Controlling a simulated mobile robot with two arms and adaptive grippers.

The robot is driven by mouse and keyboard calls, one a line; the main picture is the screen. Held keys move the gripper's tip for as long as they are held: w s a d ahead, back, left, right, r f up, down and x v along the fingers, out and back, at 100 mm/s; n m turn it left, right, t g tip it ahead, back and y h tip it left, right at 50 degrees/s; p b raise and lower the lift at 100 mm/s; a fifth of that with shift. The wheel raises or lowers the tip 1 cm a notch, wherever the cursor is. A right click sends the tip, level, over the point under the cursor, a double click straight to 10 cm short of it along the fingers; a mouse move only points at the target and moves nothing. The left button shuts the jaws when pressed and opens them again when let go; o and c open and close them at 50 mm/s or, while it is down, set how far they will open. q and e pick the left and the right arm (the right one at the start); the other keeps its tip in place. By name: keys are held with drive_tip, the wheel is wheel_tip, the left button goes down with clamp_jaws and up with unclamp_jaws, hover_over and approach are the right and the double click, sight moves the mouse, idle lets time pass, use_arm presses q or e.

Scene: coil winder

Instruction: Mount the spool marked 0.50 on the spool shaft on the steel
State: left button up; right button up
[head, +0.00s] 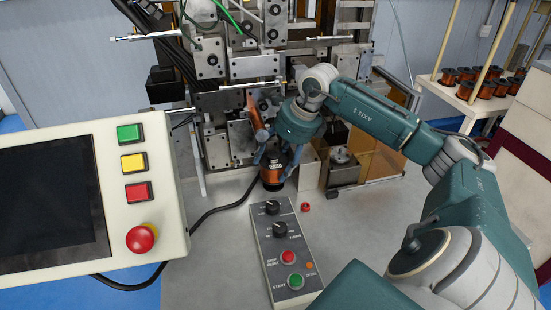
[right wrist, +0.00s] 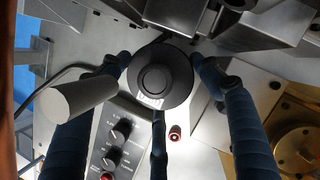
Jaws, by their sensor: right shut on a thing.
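The spool (head: 272,177), with copper winding and black flanges, is upright over the grey steel table, behind the control box. Its label is small and seems to read 0.50. My right gripper (head: 274,162) is shut on it from above. In the right wrist view, the blue fingers close around the black round flange of the spool (right wrist: 155,82). I cannot tell whether the spool touches the table. I cannot pick out the spool shaft with certainty; a grey cylinder (right wrist: 78,97) stands close left of the spool in the right wrist view. My left gripper is not in view.
A control box (head: 282,250) with knobs and buttons lies in front of the spool, with a small red part (head: 305,207) beside it. The winding machine (head: 240,70) rises behind. A large button panel (head: 140,215) blocks the left. More spools (head: 487,88) stand on a rack.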

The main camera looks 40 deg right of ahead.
drive_tip(key=shift+f+b, duration=0.5)
drive_tip(key=shift+f, duration=0.1)
drive_tip(key=shift+f+b, duration=0.3)
drive_tip(key=shift+f, duration=0.05)
drive_tip(key=shift+f, duration=0.35)
drive_tip(key=shift+f+b, duration=0.1)
drive_tip(key=shift+b, duration=0.25)
drive_tip(key=o, duration=1.6)
drive_tip(key=shift+c, duration=0.2)
drive_tip(key=o, duration=0.4)
drive_tip(key=shift+a, duration=0.1)
drive_tip(key=shift+f, duration=0.1)
